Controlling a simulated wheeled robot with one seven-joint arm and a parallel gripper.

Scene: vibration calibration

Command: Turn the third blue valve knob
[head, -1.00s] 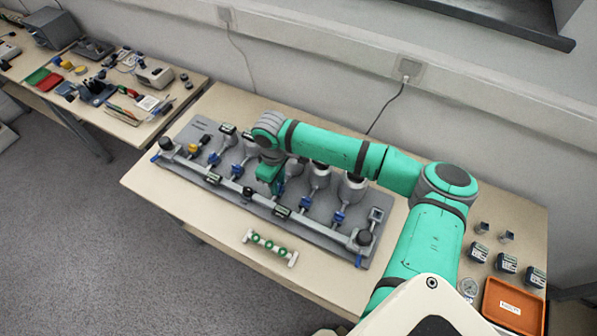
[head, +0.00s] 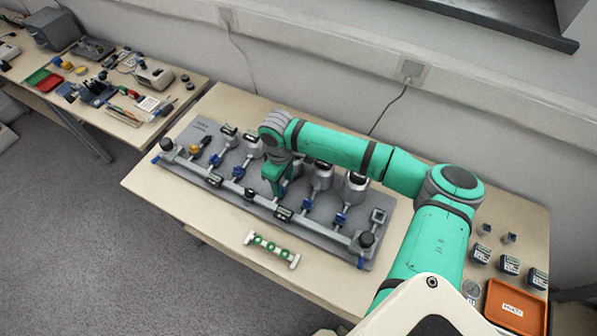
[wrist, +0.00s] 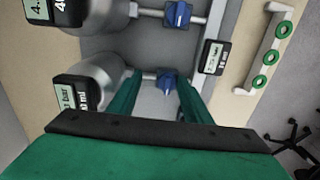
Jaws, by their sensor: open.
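A row of blue valve knobs runs along a grey manifold board (head: 200,125) on the table. My gripper (head: 279,193) points down over the middle of this row and hides the knob under it in the head view. Other blue knobs (head: 306,202) and (head: 341,218) stand to the right of my gripper in the head view.
Round grey vessels with displays (wrist: 97,80) stand close behind the knobs. A pipe with small display boxes (head: 283,213) runs in front. A white holder with green rings (head: 272,249) lies at the table's front. An orange tray (head: 515,307) is at the right.

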